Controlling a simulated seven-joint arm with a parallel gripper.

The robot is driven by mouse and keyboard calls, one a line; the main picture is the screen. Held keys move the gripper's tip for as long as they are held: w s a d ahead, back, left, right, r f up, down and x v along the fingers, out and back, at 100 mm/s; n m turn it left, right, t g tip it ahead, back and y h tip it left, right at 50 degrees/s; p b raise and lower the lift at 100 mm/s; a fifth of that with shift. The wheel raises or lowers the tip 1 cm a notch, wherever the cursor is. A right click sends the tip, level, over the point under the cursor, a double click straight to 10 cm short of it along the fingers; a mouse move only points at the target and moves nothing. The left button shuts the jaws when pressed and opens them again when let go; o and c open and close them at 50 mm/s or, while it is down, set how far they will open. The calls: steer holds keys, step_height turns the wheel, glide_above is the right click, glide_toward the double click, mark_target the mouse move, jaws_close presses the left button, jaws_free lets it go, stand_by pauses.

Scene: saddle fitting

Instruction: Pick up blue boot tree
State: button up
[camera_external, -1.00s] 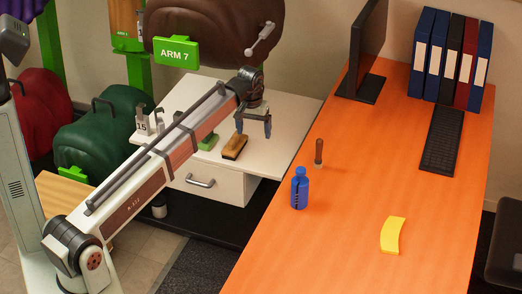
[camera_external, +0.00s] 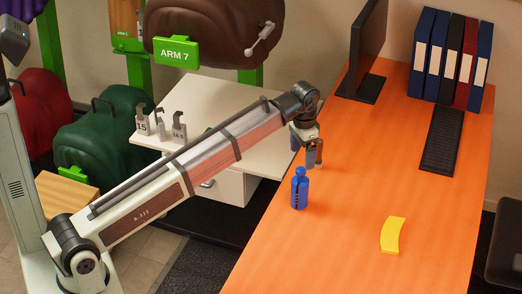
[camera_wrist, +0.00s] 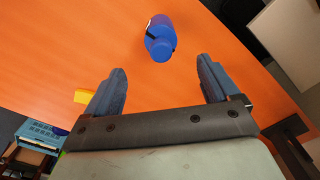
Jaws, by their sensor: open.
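The only loose blue object on the orange desk is a blue bottle-shaped thing (camera_external: 299,190) with a narrower top and dark markings. Nothing clearly shaped like a boot tree shows. It stands upright, and also shows in the wrist view (camera_wrist: 160,38), beyond the fingertips. My gripper (camera_external: 314,163) is just behind it in the external view, pointing down, apart from it. In the wrist view my gripper (camera_wrist: 161,72) is open, with bare orange desk between the fingers.
A yellow curved piece (camera_external: 393,235) lies on the orange desk (camera_external: 340,260) to the right. A monitor (camera_external: 362,50), keyboard (camera_external: 442,140) and several binders (camera_external: 450,58) stand at the back. A white cabinet (camera_external: 215,100) with numbered metal hooks (camera_external: 160,125) is left. The front desk is clear.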

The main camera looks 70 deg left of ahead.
mark_target(301, 178)
steer(key=shift+s+a+f, duration=0.1)
steer(key=shift+f, duration=5.05)
steer(key=shift+c, duration=0.3)
steer(key=c, duration=1.5)
